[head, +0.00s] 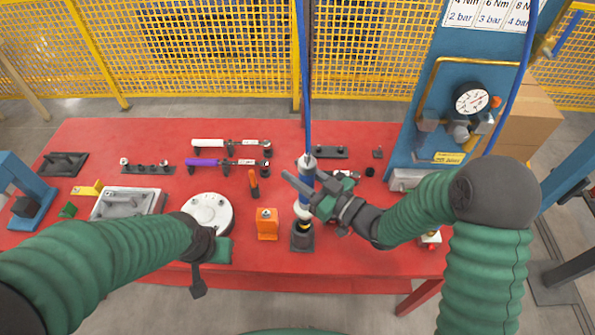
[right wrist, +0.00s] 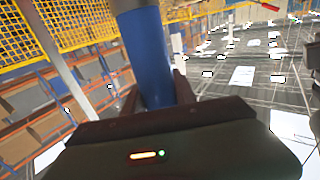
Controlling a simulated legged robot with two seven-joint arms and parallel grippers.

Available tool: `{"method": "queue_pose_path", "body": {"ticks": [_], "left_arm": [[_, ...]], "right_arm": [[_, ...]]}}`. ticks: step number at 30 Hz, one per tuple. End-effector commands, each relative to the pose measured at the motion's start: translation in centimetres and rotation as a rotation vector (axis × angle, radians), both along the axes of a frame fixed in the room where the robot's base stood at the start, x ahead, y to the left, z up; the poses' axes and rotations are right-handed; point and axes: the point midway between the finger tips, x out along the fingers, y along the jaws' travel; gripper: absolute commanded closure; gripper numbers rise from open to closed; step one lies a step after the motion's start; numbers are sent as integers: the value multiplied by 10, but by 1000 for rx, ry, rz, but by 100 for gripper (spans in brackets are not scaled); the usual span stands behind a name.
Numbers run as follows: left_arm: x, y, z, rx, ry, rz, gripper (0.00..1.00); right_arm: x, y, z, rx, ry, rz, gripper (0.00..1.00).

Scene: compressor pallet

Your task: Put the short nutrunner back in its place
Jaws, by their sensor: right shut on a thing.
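The short nutrunner (head: 305,167) is a blue and grey cylinder, held about upright above the red table, with a blue hose rising from its top. My right gripper (head: 318,194) is shut on its blue body. The blue body also fills the middle of the right wrist view (right wrist: 148,55) between the fingers (right wrist: 154,92). The tool's pale lower end is right over a dark square holder (head: 302,241) with a yellow part at its top. I cannot tell whether the tip is inside it. My left gripper (head: 198,282) hangs near the table's front edge, its jaws unclear.
An orange block (head: 267,224) stands just left of the holder, and a white round unit (head: 208,212) farther left. White-handled (head: 207,142) and purple-handled (head: 203,162) wrenches lie behind. A blue panel with a gauge (head: 471,100) stands at the right. Bare red table (head: 340,262) shows in front.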

Motion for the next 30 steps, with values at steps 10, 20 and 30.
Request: {"method": "queue_pose_path", "body": {"ticks": [10, 20, 30], "left_arm": [[0, 0, -6, 0, 0, 0, 100], [0, 0, -11, 0, 0, 0, 100], [0, 0, -16, 0, 0, 0, 100]], "right_arm": [[0, 0, -6, 2, -3, 1, 100], [0, 0, -11, 2, -3, 1, 100], [0, 0, -17, 2, -3, 1, 100]]}}
